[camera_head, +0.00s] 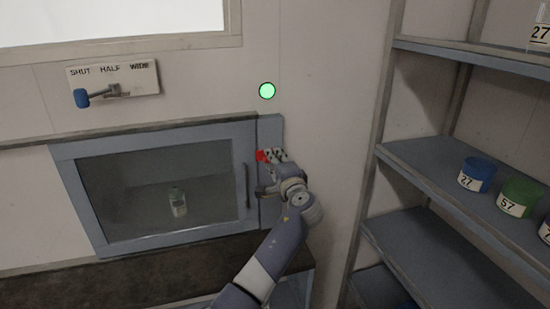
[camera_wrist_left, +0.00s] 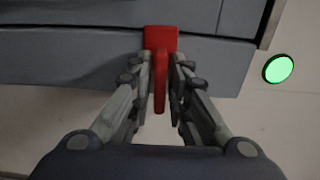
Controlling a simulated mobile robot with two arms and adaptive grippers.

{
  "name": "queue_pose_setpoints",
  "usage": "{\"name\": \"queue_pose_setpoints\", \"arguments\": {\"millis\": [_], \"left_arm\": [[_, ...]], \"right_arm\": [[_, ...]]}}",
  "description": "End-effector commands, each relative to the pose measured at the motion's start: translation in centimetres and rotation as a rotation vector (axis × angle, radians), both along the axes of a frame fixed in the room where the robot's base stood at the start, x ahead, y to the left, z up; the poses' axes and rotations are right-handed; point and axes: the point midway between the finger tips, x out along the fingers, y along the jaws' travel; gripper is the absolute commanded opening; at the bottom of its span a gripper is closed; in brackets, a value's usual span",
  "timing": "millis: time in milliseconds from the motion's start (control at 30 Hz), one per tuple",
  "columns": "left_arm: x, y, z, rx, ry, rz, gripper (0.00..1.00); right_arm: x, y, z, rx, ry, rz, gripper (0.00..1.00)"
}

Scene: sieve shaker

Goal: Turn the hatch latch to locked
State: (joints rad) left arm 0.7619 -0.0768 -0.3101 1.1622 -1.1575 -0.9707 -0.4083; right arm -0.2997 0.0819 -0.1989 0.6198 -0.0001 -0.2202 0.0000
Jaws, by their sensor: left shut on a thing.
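The hatch (camera_head: 245,140) is a blue-grey framed glass door in the wall, and it looks closed. The red latch (camera_head: 262,156) sits on the frame strip at its right side. It also shows in the left wrist view (camera_wrist_left: 161,40), with its red handle running down between the fingers. My left gripper (camera_head: 270,172) is at the latch, and in the wrist view its fingers (camera_wrist_left: 161,85) are closed around the handle from both sides. The latch's markings are too small and covered to read. My right gripper is in neither view.
A green round light (camera_head: 267,91) is on the wall above the latch. A blue-handled lever (camera_head: 82,98) sits by a SHUT/HALF/WIDE plate at upper left. A bottle (camera_head: 177,202) stands behind the glass. Shelves (camera_head: 430,165) with numbered jars (camera_head: 477,174) stand close on the right.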

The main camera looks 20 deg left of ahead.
Motion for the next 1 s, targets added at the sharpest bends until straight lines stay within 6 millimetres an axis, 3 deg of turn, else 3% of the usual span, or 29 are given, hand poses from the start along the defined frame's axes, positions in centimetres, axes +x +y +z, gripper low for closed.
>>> {"name": "queue_pose_setpoints", "arguments": {"millis": [533, 567, 600, 1000], "left_arm": [[0.01, 0.27, 0.22, 0.02, 0.009, 0.004, 0.0], [0.01, 0.27, 0.23, 0.02, 0.009, 0.004, 0.21], [0.01, 0.27, 0.23, 0.02, 0.009, 0.004, 0.3], [-0.2, -0.1, 0.05, 0.019, 0.011, 0.001, 0.3]], "right_arm": [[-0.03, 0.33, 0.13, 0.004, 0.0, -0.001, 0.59], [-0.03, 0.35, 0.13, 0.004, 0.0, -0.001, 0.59], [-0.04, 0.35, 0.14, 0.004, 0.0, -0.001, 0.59], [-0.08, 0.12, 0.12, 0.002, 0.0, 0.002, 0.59]]}}
